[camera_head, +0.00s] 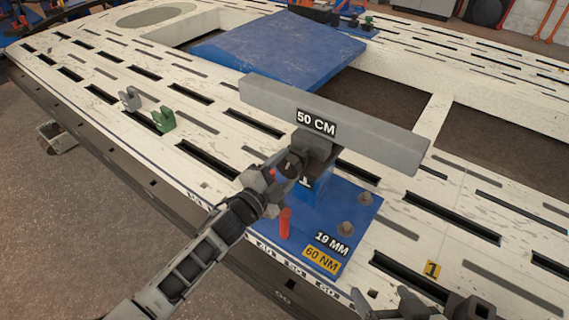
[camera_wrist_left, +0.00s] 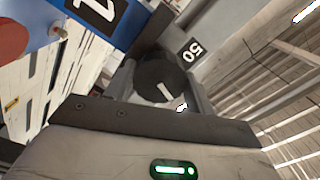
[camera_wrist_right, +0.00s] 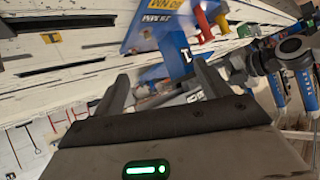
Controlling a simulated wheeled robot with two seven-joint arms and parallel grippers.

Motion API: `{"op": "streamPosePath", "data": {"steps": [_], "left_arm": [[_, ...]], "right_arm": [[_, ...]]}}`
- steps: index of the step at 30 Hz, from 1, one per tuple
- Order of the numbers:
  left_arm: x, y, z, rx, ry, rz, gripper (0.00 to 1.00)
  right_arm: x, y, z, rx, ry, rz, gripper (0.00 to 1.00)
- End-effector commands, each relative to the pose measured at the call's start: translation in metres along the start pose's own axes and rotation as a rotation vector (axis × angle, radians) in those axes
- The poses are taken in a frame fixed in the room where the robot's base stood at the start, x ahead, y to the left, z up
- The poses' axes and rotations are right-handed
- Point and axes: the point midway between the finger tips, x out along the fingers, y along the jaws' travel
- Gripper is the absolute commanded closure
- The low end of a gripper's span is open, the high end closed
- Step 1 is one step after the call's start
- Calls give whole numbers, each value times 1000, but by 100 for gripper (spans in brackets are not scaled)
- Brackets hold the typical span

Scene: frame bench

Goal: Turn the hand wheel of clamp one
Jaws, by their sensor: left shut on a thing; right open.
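My right gripper (camera_wrist_right: 163,88) is open and empty, low at the right in the head view.
A red handle (camera_head: 285,223) stands on the blue plate beside two bolts. A yellow "1" tag (camera_head: 432,269) lies on the white slotted frame (camera_head: 480,205). Green (camera_head: 163,119) and grey (camera_head: 130,98) brackets stand at the left. A large blue plate (camera_head: 280,50) lies behind.

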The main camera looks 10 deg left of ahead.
Motion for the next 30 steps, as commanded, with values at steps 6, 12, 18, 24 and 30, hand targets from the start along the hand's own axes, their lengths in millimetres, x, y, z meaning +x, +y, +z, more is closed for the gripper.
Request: {"op": "streamPosePath", "data": {"steps": [6,12,18,24,30], "left_arm": [[0,0,0,-166,-1,2,69],[0,0,0,-270,-1,2,69],[0,1,0,-326,-1,1,69],[0,1,0,-347,0,1,69],[0,2,0,-350,-1,1,69]], "right_arm": [[-14,0,-14,-2,31,14,24],[-21,-1,-19,-2,45,20,24],[-25,-1,-25,-6,59,24,24],[-26,-1,-26,-6,62,26,24],[-27,-1,-24,-4,58,26,24]]}}
